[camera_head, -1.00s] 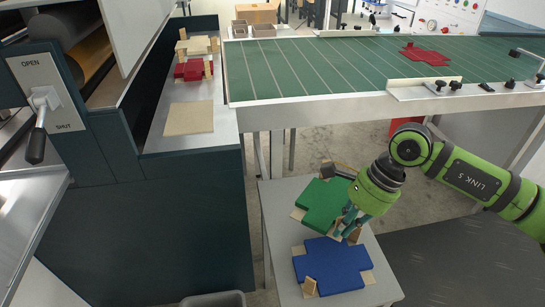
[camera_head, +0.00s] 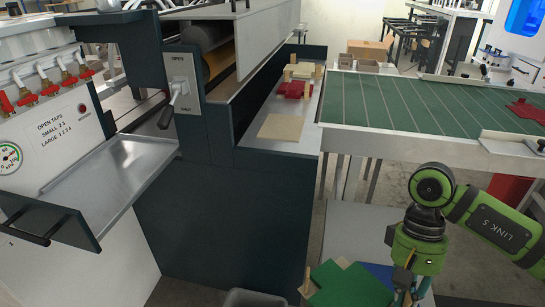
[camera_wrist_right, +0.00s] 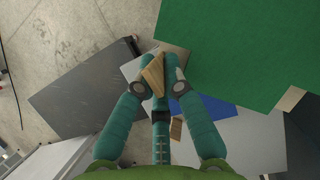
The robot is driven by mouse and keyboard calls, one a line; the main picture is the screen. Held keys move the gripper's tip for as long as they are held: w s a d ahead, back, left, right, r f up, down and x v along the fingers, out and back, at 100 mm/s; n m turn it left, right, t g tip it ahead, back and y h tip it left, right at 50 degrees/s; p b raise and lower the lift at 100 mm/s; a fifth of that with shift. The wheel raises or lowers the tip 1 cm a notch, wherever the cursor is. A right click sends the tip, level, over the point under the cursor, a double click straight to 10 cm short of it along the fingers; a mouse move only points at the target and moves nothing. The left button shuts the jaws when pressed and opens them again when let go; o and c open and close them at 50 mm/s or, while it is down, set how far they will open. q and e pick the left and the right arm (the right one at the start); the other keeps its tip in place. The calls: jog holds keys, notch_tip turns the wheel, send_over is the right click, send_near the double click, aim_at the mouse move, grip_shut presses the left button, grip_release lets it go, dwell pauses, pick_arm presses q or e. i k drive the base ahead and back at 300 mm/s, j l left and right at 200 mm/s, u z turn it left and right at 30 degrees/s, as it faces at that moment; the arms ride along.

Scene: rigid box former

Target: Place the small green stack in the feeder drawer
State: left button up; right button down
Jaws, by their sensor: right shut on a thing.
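The green stack (camera_head: 345,287), a flat green cross-shaped pile with tan wooden tabs, is at the bottom of the head view, partly cut off. It fills the upper right of the right wrist view (camera_wrist_right: 245,50). My right gripper (camera_head: 408,294) is shut on a tan tab at its edge, between the teal fingers in the wrist view (camera_wrist_right: 158,72). An open metal tray (camera_head: 112,165) with a dark front and handle, apparently the feeder drawer, sticks out at the left and looks empty. My left gripper is not in view.
A blue stack (camera_head: 378,271) lies beyond the green one on a grey stand (camera_head: 350,228). A dark cabinet (camera_head: 225,225) stands between tray and stand. A red stack (camera_head: 293,89) and tan sheet (camera_head: 281,127) lie on the shelf.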

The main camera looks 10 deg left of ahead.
aim_at(116, 168)
jog(key=k+u, duration=0.1)
jog(key=u, duration=0.4)
jog(key=k+l+u, duration=0.1)
jog(key=u, duration=0.4)
